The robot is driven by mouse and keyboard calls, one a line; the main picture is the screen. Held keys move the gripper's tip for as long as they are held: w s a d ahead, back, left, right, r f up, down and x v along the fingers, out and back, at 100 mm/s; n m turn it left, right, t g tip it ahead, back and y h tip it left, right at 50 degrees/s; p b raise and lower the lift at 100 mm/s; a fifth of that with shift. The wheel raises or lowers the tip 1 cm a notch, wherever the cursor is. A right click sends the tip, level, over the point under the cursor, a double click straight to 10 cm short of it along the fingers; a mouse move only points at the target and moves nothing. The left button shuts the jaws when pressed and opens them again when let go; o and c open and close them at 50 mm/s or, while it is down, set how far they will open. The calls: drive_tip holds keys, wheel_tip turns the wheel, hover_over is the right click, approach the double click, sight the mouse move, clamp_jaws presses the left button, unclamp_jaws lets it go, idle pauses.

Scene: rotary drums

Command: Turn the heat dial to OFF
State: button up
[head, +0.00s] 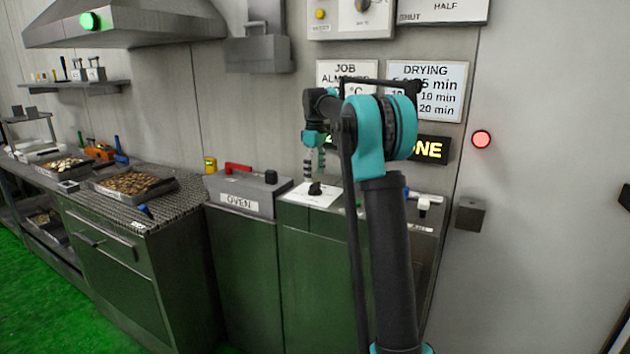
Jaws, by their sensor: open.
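A black knob (315,188) stands on a white plate (300,196) on top of the green cabinet right of the oven box; it looks like the heat dial, but its markings are too small to read. My gripper (314,174) points down just above this knob, with its two striped fingers apart and nothing between them. Whether the fingertips touch the knob cannot be told. Another round dial (362,5) sits on the grey wall panel at the top, partly cut off.
An oven box (238,197) with a red handle stands left of the plate. Trays of brown pieces (133,182) lie on the left bench. A red light (481,139) glows on the right wall.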

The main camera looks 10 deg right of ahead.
sight(315, 183)
wheel_tip(315, 183, up, 9)
idle(0.3)
